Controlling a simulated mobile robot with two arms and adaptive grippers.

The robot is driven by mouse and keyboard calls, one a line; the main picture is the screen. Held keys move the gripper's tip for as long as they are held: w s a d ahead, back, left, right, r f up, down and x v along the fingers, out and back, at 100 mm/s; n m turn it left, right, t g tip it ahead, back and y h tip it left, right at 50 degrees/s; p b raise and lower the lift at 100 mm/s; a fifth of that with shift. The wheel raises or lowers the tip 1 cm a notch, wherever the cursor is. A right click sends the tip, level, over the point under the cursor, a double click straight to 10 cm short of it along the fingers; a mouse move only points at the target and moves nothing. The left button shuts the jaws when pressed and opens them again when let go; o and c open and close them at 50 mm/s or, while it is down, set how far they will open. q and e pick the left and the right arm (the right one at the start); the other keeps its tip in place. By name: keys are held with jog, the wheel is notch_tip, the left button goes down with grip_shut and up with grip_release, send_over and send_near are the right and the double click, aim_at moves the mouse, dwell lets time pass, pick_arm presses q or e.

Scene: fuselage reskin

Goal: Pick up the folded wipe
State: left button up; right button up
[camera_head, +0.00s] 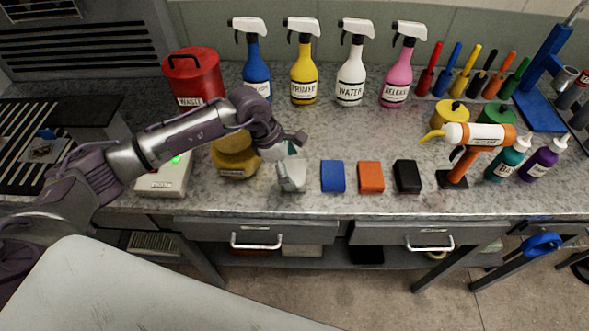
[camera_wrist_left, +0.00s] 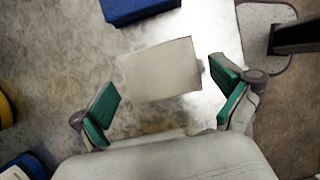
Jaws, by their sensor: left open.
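The folded wipe (camera_wrist_left: 160,70) is a pale grey-white, flat rectangle lying on the bench in the left wrist view. My left gripper (camera_wrist_left: 167,102) is open. Its two green-padded fingers stand on either side of the wipe's near part, with visible gaps, and nothing is held. In the head view my left gripper (camera_head: 288,160) points down over the bench, left of the blue block. It covers much of the wipe's place there, so the wipe is hard to make out. The height of the fingers above the bench is unclear. My right gripper is not in view.
A blue block (camera_head: 332,177), an orange block (camera_head: 371,177) and a black block (camera_head: 407,176) lie to the right. A yellow-brown jar (camera_head: 235,160) stands close on the left. Spray bottles (camera_head: 303,75) line the back. The bench's front edge is close.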

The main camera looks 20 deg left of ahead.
aim_at(297, 174)
pick_arm(q)
jog(key=shift+d+f, duration=0.2)
jog(key=shift+f, duration=0.25)
jog(key=shift+c, duration=0.2)
jog(key=c, duration=0.7)
jog(key=shift+r, duration=0.2)
jog(key=shift+r+b, duration=0.3)
jog(key=r+b, duration=0.1)
jog(key=d+r+b, duration=0.1)
jog(key=r, duration=0.1)
jog(key=shift+r, duration=0.3)
jog(key=shift+s+d+r+b, duration=0.45)
jog(key=shift+d+r, duration=0.65)
jog(key=shift+d, duration=0.65)
jog(key=shift+s+d+r+b, duration=0.3)
jog(key=shift+d+r+b, duration=0.3)
jog(key=shift+d+r, duration=0.8)
jog(key=shift+s+d+r+b, duration=0.45)
jog(key=shift+d+r, duration=0.3)
jog(key=shift+d, duration=1.3)
